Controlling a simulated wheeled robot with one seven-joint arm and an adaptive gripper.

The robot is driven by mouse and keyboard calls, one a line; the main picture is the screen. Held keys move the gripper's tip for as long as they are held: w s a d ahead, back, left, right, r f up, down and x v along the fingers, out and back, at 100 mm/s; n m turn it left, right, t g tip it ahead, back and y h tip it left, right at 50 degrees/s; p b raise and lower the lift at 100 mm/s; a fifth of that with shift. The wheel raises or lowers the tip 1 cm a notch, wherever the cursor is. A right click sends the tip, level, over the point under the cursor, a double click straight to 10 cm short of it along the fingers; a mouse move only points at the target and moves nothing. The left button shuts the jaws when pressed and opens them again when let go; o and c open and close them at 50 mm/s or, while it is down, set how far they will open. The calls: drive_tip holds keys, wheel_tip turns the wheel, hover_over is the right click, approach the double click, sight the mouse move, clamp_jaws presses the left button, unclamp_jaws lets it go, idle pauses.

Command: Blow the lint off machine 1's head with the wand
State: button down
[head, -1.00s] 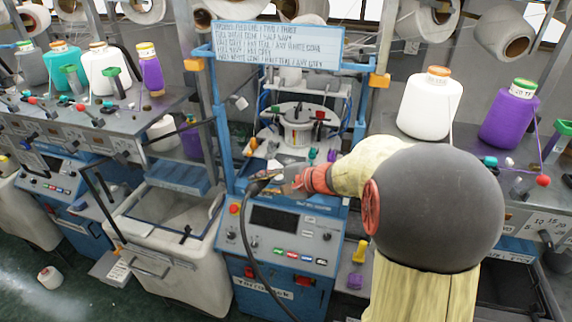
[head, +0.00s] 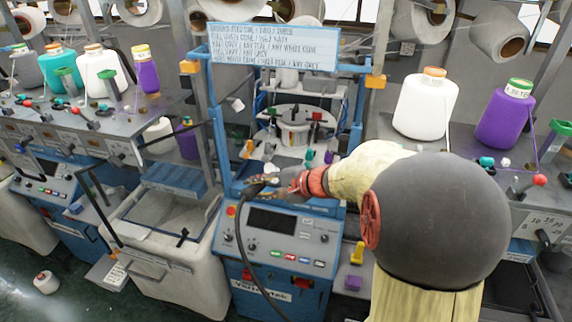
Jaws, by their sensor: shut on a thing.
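Machine 1's head (head: 297,118) is the round, pale knitting unit inside the blue frame at centre, under the sign. My gripper (head: 274,183) is in front of and below it, over the top edge of the control panel. It is shut on the wand (head: 258,181), which is small and mostly hidden by the fingers. The wand's dark hose (head: 243,235) loops out to the left and hangs down across the panel. Small whitish patches show around the base of the head, but I cannot tell whether they are lint. The gap between wand and head cannot be judged.
Blue posts (head: 218,120) flank the machine, with a written sign (head: 270,46) above. The control panel (head: 273,219) is just below my gripper. A white bin (head: 160,240) stands left. White (head: 425,105) and purple (head: 503,118) cones stand right, near my arm. A cone (head: 46,283) lies on the floor.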

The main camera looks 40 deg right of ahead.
drive_tip(key=s+a+r+b, duration=0.1)
drive_tip(key=s+a+r, duration=0.2)
drive_tip(key=s+a, duration=0.5)
drive_tip(key=shift+a, duration=1.15)
drive_tip(key=shift+w+d+f, duration=0.1)
drive_tip(key=shift+d, duration=0.05)
